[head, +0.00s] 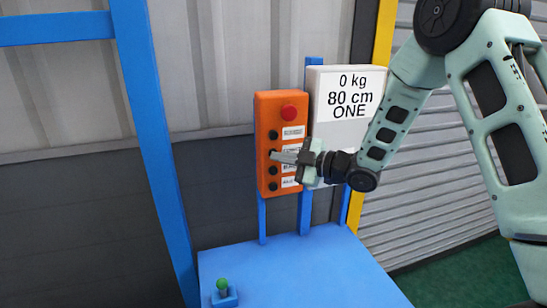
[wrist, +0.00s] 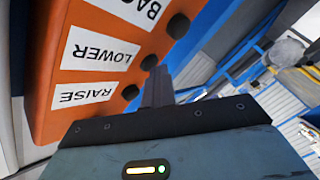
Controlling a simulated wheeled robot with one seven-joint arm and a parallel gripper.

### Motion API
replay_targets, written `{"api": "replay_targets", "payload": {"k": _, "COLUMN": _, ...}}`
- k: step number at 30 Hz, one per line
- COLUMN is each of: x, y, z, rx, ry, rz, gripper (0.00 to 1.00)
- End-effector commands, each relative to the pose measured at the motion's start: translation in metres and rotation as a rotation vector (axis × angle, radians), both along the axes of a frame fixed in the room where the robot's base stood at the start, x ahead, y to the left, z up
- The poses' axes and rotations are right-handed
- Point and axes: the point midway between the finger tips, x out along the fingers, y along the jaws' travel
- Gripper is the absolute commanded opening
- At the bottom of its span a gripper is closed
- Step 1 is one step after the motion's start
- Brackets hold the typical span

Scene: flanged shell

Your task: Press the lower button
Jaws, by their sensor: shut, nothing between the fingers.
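An orange control box (head: 263,110) has a red knob (head: 289,111) at its top and a column of black buttons below it. In the wrist view the box (wrist: 60,30) shows labels reading RAISE, LOWER and one starting BA, partly cut off. The button beside the LOWER label (wrist: 149,61) is in view, just left of the fingertips. My gripper (head: 275,156) is shut and empty, with its tips at the second black button from the top. The shut fingers (wrist: 159,75) also show in the wrist view. I cannot tell whether they touch the button.
A white sign (head: 348,92) reading 0 kg, 80 cm, ONE stands right behind the box. A blue post (head: 150,120) stands left. The space left of the box is clear.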

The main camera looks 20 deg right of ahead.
Motion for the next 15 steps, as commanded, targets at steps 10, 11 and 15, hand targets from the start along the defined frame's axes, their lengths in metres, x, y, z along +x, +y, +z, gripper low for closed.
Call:
{"api": "replay_targets", "payload": {"k": 10, "x": -0.008, "y": -0.001, "z": -0.002, "rx": -0.001, "ry": 0.003, "rz": 0.0, "gripper": 0.0}}
{"api": "replay_targets", "payload": {"k": 11, "x": -0.011, "y": -0.001, "z": -0.002, "rx": -0.001, "ry": 0.003, "rz": 0.0, "gripper": 0.0}}
{"api": "replay_targets", "payload": {"k": 15, "x": -0.025, "y": 0.0, "z": -0.002, "rx": -0.001, "ry": 0.003, "rz": 0.001, "gripper": 0.0}}
